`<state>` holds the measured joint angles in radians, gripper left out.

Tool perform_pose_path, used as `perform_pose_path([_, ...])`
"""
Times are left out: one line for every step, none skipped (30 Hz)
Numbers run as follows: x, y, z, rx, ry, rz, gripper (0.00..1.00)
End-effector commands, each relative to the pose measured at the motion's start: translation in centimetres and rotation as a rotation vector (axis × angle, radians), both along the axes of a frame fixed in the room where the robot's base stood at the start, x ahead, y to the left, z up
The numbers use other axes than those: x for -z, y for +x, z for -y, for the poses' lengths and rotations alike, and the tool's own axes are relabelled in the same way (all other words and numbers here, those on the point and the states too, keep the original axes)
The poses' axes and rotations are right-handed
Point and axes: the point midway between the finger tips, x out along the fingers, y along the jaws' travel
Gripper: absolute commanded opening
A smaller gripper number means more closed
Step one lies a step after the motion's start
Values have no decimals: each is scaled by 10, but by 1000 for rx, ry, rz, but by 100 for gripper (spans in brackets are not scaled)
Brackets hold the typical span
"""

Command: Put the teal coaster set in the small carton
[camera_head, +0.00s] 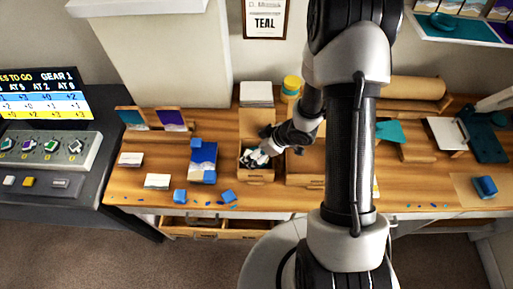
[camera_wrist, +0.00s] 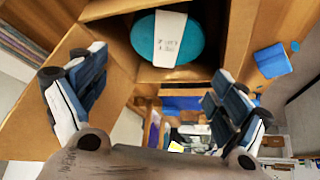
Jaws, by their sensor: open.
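The teal coaster set (camera_wrist: 140,38), a round teal stack with a white paper band, lies inside the small carton (camera_wrist: 242,40) in the wrist view. The carton is open-topped brown cardboard with its flaps spread. In the head view the small carton (camera_head: 256,178) stands on the workbench, and the coaster set is hidden there. My gripper (camera_head: 262,157) is over this carton. In the wrist view my gripper (camera_wrist: 152,97) is open, its fingers wide apart with nothing between them, and the coaster set is beyond the fingertips, apart from them.
A larger carton (camera_head: 304,166) stands just right of the small one. A blue-and-white packet (camera_head: 203,158) and several blue blocks (camera_head: 228,196) are to the left. A white stack (camera_head: 256,93) and a yellow roll (camera_head: 291,88) stand behind. An open drawer (camera_head: 235,233) is below the bench front.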

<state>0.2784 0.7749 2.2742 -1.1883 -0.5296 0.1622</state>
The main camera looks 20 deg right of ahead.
Motion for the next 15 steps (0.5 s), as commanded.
perform_pose_path([-8, 0, 0, -1, -1, 2, 91])
perform_pose_path([-13, 1, 0, -1, -1, 3, 91])
perform_pose_path([-18, -2, 3, 2, -1, 2, 91])
perform_pose_path([-23, -4, 6, 2, -1, 2, 91])
perform_pose_path([-29, -6, 8, 2, -1, 2, 91])
perform_pose_path([-37, -10, 11, 4, -1, 2, 91])
perform_pose_path([-43, -13, 14, 4, -1, 2, 91])
perform_pose_path([-50, -15, 17, 4, -1, 2, 91])
perform_pose_path([-58, -19, 21, 4, -1, 4, 91])
perform_pose_path([-64, -21, 23, 4, -1, 4, 91])
perform_pose_path([-69, -24, 25, 3, -1, 3, 91])
perform_pose_path([-76, -27, 29, 4, 0, 3, 91])
perform_pose_path([-81, -30, 31, 4, 0, 3, 91])
perform_pose_path([-86, -32, 33, 4, 0, 3, 91])
perform_pose_path([-92, -35, 36, 2, 0, 3, 91])
